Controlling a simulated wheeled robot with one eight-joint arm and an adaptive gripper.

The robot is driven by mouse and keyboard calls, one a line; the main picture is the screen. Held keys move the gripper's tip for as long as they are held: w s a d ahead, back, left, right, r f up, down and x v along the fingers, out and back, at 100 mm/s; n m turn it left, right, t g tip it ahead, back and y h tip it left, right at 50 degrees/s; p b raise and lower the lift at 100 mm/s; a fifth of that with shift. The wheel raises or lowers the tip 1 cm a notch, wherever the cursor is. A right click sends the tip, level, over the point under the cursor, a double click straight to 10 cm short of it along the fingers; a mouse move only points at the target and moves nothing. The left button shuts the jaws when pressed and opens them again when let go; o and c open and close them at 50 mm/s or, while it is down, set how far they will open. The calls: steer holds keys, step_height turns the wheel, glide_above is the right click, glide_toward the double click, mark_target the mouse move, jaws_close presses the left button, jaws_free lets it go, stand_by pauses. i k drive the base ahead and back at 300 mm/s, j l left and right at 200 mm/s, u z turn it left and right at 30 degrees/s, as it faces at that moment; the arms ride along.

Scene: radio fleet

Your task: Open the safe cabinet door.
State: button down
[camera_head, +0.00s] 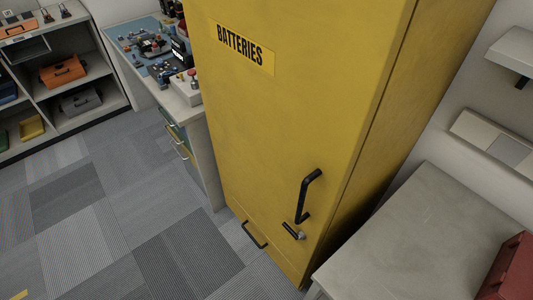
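The safe cabinet (405,110) is tall and yellow and stands in the middle of the head view. Its front door (260,130) looks shut and bears a "BATTERIES" label (240,49) near the top. A black bar handle (308,196) sits low on the door's right side. A small dark latch or lock with a metal end (293,231) is just below it. A second black handle (254,235) is near the cabinet's bottom. My gripper is not in view.
A grey-topped table (420,240) with a red box (512,268) stands close at the right. A workbench (188,97) with radio gear adjoins the cabinet's left. Shelves (98,68) with toolboxes are at far left. Carpet (120,220) before the door at left is mostly clear.

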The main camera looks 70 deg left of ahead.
mark_target(291, 91)
steer(key=j+u, duration=0.1)
steer(key=u, duration=2.45)
